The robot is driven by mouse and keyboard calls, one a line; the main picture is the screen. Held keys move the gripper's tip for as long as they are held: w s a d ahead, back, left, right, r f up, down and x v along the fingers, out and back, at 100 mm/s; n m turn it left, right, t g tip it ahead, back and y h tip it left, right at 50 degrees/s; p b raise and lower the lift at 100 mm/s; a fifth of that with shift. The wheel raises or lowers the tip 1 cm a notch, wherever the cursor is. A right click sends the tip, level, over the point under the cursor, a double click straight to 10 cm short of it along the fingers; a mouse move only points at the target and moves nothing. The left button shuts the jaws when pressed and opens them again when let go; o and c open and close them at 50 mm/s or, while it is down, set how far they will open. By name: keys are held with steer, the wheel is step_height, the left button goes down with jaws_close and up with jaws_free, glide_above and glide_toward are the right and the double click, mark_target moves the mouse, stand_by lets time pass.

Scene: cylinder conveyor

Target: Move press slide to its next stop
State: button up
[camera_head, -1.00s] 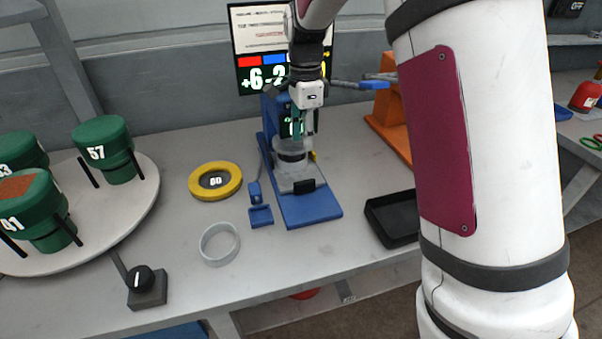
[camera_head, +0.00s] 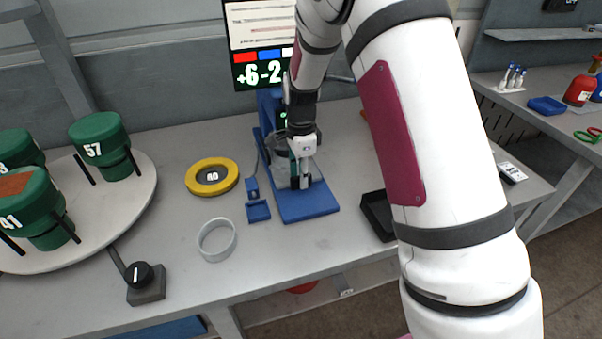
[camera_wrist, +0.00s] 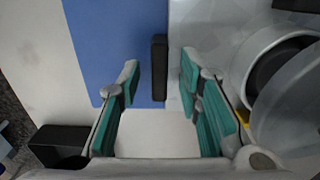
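The press has a blue base (camera_head: 312,208) on the table in the head view, and its blue surface (camera_wrist: 115,35) fills the upper left of the wrist view. The grey press slide (camera_head: 281,176) lies on the base, partly hidden by my gripper. Its pale plate (camera_wrist: 207,38) also shows in the wrist view. The slide's black upright handle (camera_wrist: 159,55) lies between and a little beyond the teal-padded fingers. My gripper (camera_wrist: 159,78) is open, with a gap on each side of the handle. In the head view, my gripper (camera_head: 300,182) is low over the slide.
A round grey cup-like part (camera_wrist: 262,60) is close to the right finger. A black tray (camera_head: 378,218) stands right of the press. A yellow ring (camera_head: 193,184), a small blue stand (camera_head: 258,211) and a grey ring (camera_head: 216,240) are to the left. A turntable (camera_head: 125,205) holds green cylinders.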

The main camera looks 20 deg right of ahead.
jaws_close()
steer(key=shift+s, duration=0.1)
steer(key=s+p, duration=0.8)
steer(key=s, duration=0.8)
steer(key=shift+r, duration=0.1)
steer(key=shift+s, duration=0.75)
jaws_free()
